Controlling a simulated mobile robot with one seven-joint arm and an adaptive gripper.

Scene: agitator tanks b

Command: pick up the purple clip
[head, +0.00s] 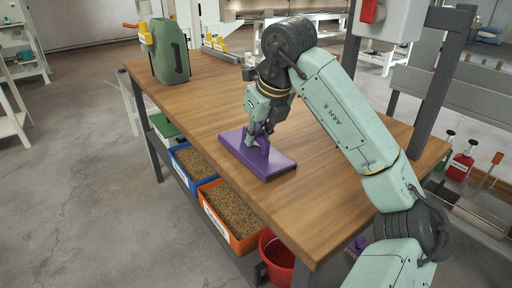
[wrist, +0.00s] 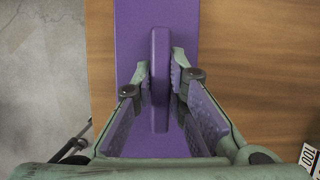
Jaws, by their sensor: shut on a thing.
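The purple clip (head: 284,163) lies on the wooden bench top, near its front edge. It has a flat rectangular base and an upright ridge. My gripper (head: 258,139) is above it, pointing down. In the wrist view, the clip's base (wrist: 157,15) runs up the middle of the picture, and its upright ridge (wrist: 160,80) stands between my two fingers. My gripper (wrist: 161,84) is shut on this ridge, with a fingertip on each side. The base appears to rest on the bench. My fingers partly hide the ridge in the head view.
A green jerrycan (head: 170,52) stands at the bench's far left end. Blue (head: 182,176) and orange (head: 238,248) bins of grain sit below the bench's front edge, beside a red bucket (head: 274,262). The wooden bench top (head: 205,95) is clear left of the clip.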

